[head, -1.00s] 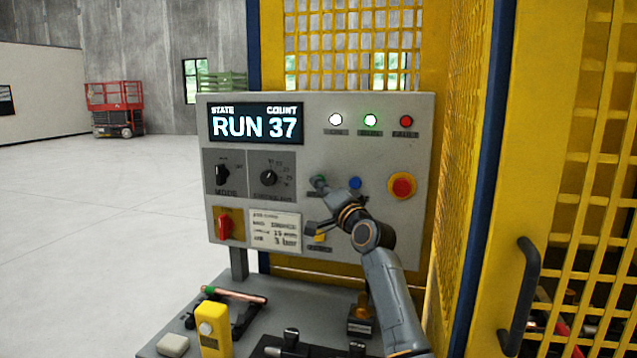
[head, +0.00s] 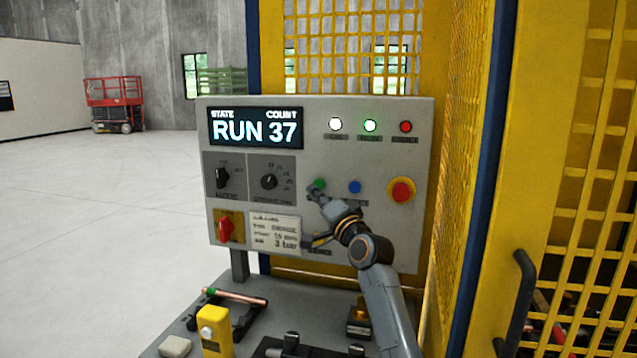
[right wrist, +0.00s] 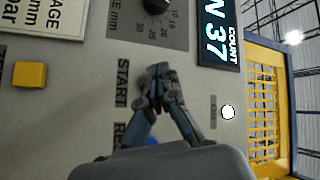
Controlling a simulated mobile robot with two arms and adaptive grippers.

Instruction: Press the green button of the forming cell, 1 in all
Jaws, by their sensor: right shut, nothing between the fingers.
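The forming cell's grey control panel (head: 350,260) faces me. The green button (head: 319,184) is on its middle row, left of the blue button (head: 355,187). My right gripper (head: 315,193) is shut and empty, its fingertips just below the green button in the picture; I cannot tell whether they touch the panel. In the right wrist view the shut fingertips (right wrist: 159,72) are beside the START label (right wrist: 122,83), and the green button is not visible there. The display (head: 255,126) reads RUN 37. My left gripper is not in view.
A red emergency button (head: 401,190) is right of the blue one. A red switch (head: 225,227) is at lower left. Below, the bench (head: 190,315) holds a copper tube (head: 235,297) and a yellow box (head: 214,330). Yellow mesh fencing (head: 462,150) stands close on the right.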

